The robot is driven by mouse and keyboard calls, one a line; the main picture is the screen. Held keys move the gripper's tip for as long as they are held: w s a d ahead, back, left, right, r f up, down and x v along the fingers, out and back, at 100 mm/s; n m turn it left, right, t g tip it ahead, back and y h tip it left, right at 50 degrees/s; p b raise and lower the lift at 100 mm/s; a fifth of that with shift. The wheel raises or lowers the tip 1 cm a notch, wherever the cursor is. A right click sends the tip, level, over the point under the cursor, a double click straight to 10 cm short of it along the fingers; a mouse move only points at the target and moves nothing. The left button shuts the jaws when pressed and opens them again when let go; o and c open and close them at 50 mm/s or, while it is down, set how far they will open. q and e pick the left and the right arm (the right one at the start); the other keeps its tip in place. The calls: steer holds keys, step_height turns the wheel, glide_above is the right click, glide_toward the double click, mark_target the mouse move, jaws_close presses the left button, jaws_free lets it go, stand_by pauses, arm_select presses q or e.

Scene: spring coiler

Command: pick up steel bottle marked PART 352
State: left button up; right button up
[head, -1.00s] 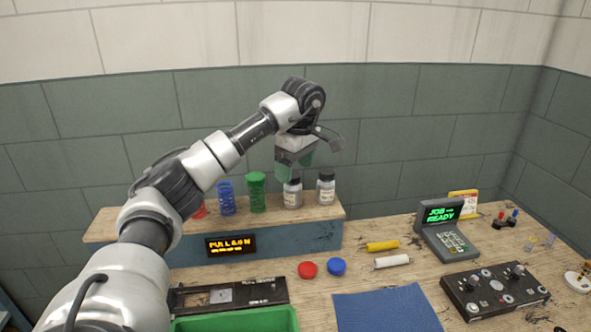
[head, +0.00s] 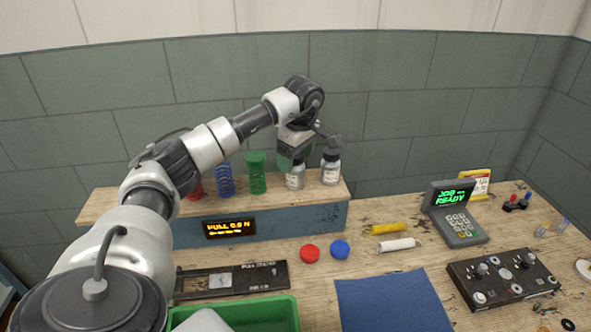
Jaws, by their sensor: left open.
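Two small steel bottles with dark caps stand upright side by side on the wooden shelf, a left bottle (head: 295,180) and a right bottle (head: 331,175). Their labels are too small to read, so I cannot tell which is PART 352. My left gripper (head: 296,163) is open and points down at the top of the left bottle. Its green finger hides part of that bottle's cap. I cannot tell whether it touches the bottle. Part of the wrist overlaps the right bottle's cap. My right gripper is not in view.
Green (head: 257,173), blue (head: 226,180) and red (head: 195,188) coils stand left of the bottles on the shelf (head: 120,207). Below lie red (head: 309,253) and blue (head: 340,249) discs, a green tray (head: 285,311) and a blue mat (head: 392,305). The terminal (head: 456,215) stands right.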

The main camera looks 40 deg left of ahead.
arm_select(q)
steer(key=shift+s+a+f, duration=0.1)
steer(key=shift+a+f, duration=0.05)
steer(key=shift+f, duration=1.2)
steer(key=c, duration=1.1)
steer(key=shift+r, duration=0.15)
